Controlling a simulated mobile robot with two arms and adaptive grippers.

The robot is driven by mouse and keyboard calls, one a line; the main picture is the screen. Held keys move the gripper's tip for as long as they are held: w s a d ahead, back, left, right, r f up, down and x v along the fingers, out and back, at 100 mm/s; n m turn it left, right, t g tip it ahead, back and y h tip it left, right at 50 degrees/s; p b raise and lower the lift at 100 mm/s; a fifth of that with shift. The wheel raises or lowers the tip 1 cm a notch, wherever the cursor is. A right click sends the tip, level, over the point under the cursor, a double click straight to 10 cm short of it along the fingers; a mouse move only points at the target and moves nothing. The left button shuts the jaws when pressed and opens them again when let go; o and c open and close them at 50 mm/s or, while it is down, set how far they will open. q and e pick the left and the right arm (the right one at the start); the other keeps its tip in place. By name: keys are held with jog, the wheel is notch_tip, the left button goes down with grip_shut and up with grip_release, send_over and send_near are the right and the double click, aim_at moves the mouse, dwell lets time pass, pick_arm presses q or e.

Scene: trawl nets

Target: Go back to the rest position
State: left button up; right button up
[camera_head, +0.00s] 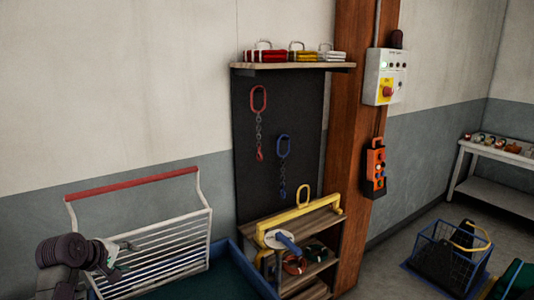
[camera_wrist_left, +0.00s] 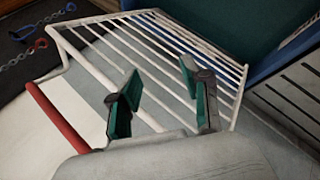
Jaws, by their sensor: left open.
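My left gripper (camera_head: 128,252) shows at the lower left of the head view, in front of a white wire rack (camera_head: 180,240) with a red top bar (camera_head: 132,184). In the left wrist view the gripper (camera_wrist_left: 161,78) is open, with two green-padded fingers apart and nothing between them. The white bars of the rack (camera_wrist_left: 215,72) lie behind the fingers, and the red bar (camera_wrist_left: 55,115) is to their left. I cannot tell whether the fingers touch the rack. My right gripper is in neither view.
A blue-edged bin (camera_head: 245,262) stands beside the rack. A wooden shelf unit (camera_head: 325,228) bears a yellow beam (camera_head: 300,213). Red and blue chains (camera_head: 283,165) hang on a dark board. A blue basket (camera_head: 445,255) is on the floor at right, near open floor.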

pick_arm(q)
jog(key=s+d+f+m+g+y, duration=0.15)
jog(key=s+d+f+m, duration=0.3)
jog(key=s+f, duration=0.45)
jog(key=s+d+f+m+g, duration=0.2)
jog(key=s+d+f+m, duration=0.3)
jog(key=s, duration=0.5)
jog(key=s+d+f+m+g, duration=0.1)
jog(key=s+d+m, duration=0.25)
jog(key=s, duration=0.65)
jog(key=s+d+f+m+g, duration=0.15)
jog(key=s+d, duration=0.35)
jog(key=s, duration=0.5)
notch_tip(320, 180, down, 30)
jog(key=s+r+m+b, duration=0.1)
jog(key=s+b, duration=0.1)
jog(key=b, duration=0.2)
jog(key=s+a+f+g+b, duration=0.2)
jog(key=s+a+f+b, duration=0.1)
jog(key=s+f, duration=1.3)
notch_tip(320, 180, down, 5)
jog(key=shift+s+a+r+b, duration=0.15)
jog(key=shift+s+r+b, duration=0.05)
jog(key=shift+b, duration=0.25)
